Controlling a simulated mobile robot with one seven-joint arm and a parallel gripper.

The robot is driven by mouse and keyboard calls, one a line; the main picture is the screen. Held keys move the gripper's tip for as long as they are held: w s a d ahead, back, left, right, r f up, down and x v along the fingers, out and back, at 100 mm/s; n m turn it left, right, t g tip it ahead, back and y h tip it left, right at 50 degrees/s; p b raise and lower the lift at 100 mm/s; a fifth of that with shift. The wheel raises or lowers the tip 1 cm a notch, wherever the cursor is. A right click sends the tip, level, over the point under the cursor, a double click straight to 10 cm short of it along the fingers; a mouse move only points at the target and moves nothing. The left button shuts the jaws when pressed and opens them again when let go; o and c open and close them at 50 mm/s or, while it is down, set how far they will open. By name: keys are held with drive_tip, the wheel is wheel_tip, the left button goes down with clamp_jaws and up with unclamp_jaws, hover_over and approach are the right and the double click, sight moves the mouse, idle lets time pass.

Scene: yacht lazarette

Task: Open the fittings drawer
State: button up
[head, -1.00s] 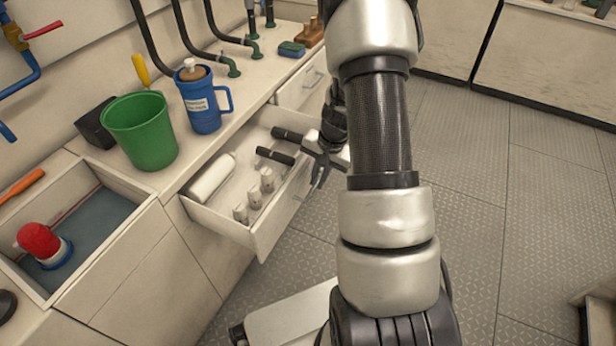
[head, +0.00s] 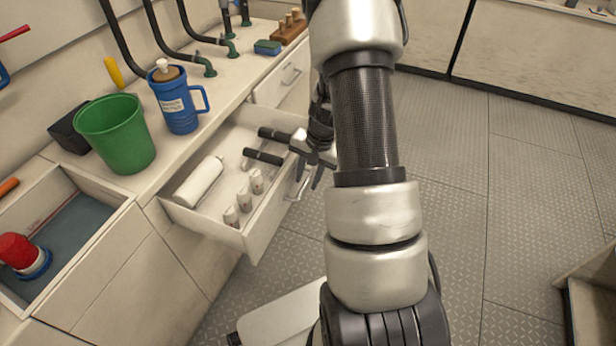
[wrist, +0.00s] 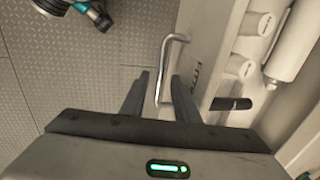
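The fittings drawer (head: 215,232) stands pulled out from the counter, its inside in view. Its metal handle (wrist: 167,65) is on the drawer front, beside partly legible lettering, in the wrist view. The handle also shows in the head view (head: 300,188). My gripper (head: 312,178) is at the drawer front, near the handle. In the wrist view its two fingers (wrist: 163,85) are spread, with the handle bar showing between them and gaps beside it. They do not appear to grip it.
The drawer holds a white bottle (head: 198,182), small white containers (head: 243,198) and black cylinders (head: 262,156). A green bucket (head: 115,135) and blue jug (head: 178,105) stand on the counter. A closed drawer (head: 278,85) is behind. The floor (head: 440,200) to the right is clear.

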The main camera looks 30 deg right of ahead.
wheel_tip(320, 180, up, 17)
drive_tip(key=s+d+p, duration=0.2)
drive_tip(key=p, duration=0.2)
drive_tip(key=shift+s+p, duration=0.3)
drive_tip(key=shift+p, duration=0.1)
drive_tip(key=shift+d, duration=0.1)
drive_tip(key=s+a+r+n+t, duration=0.1)
drive_tip(key=s+a+r+n, duration=0.35)
drive_tip(key=a+r, duration=0.35)
drive_tip(key=s+a+r+n+t, duration=0.25)
drive_tip(key=s+a+r, duration=0.3)
drive_tip(key=r, duration=0.45)
drive_tip(key=s+a+r+n+h, duration=0.1)
drive_tip(key=s+a+r+n, duration=0.2)
drive_tip(key=s, duration=0.4)
wheel_tip(320, 180, up, 20)
drive_tip(key=p, duration=1.9)
drive_tip(key=shift+p, duration=0.4)
